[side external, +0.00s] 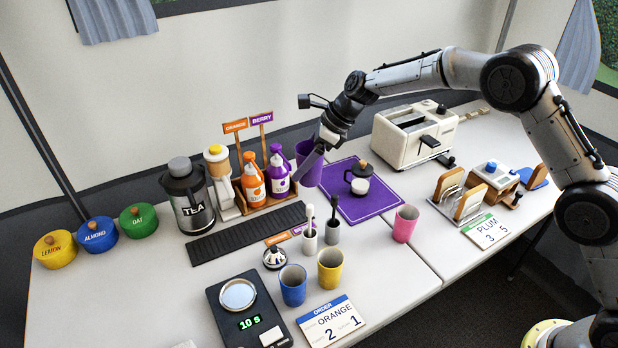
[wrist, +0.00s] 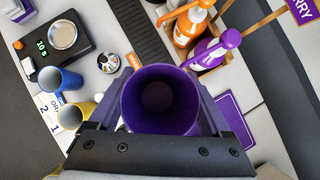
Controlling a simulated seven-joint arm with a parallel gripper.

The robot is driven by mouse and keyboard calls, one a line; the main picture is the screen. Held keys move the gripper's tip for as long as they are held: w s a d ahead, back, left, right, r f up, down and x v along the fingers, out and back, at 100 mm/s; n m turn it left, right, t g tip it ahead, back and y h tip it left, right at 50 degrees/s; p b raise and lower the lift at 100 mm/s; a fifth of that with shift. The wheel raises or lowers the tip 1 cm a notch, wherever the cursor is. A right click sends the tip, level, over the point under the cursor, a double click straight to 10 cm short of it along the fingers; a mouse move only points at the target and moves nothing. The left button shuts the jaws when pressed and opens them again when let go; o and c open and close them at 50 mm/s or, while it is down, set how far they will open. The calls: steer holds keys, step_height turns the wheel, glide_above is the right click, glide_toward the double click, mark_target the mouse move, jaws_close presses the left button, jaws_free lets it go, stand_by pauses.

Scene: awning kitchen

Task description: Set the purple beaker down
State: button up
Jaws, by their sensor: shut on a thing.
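The purple beaker (side external: 306,155) is in my gripper (side external: 314,163), between the orange-and-berry bottle rack and the purple mat (side external: 376,206). In the wrist view the beaker (wrist: 160,100) is upright between the two fingers (wrist: 160,88), its open mouth facing the camera, and looks empty inside. My gripper is shut on it. The beaker seems to be held above the table, but the gap under it is hard to judge.
The purple berry bottle (side external: 280,175) and orange bottle (side external: 253,184) stand close left of the beaker. A dark ribbed strip (side external: 245,233) lies in front of them. Blue (side external: 293,286), yellow (side external: 330,268) and pink (side external: 405,224) cups stand nearer. The toaster (side external: 414,138) is at right; the mat's front is bare.

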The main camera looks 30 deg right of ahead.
steer(key=shift+d+r, duration=0.1)
steer(key=shift+r, duration=0.2)
steer(key=shift+s+d+r, duration=0.15)
steer(key=shift+s+d, duration=0.05)
steer(key=shift+s, duration=0.1)
steer(key=s+d+r, duration=0.1)
steer(key=s+d, duration=0.3)
steer(key=s, duration=0.3)
steer(key=s+d+r, duration=0.1)
steer(key=s+d, duration=0.3)
steer(key=s, duration=0.4)
steer(key=s+d+f+n, duration=0.1)
steer(key=s+d+f, duration=0.1)
steer(key=s, duration=0.7)
steer(key=s+d+f, duration=0.1)
steer(key=s+f, duration=0.2)
steer(key=s, duration=0.6)
steer(key=shift+g, duration=0.3)
steer(key=w+a+f, duration=0.1)
steer(key=w+f, duration=0.2)
steer(key=w, duration=0.1)
steer(key=w+a+f, duration=0.1)
steer(key=w+f, duration=0.2)
steer(key=w, duration=0.2)
steer(key=w+a+f, duration=0.1)
steer(key=w+f, duration=0.2)
steer(key=w, duration=0.1)
steer(key=shift+w+f, duration=0.3)
steer(key=shift+f, duration=1.55)
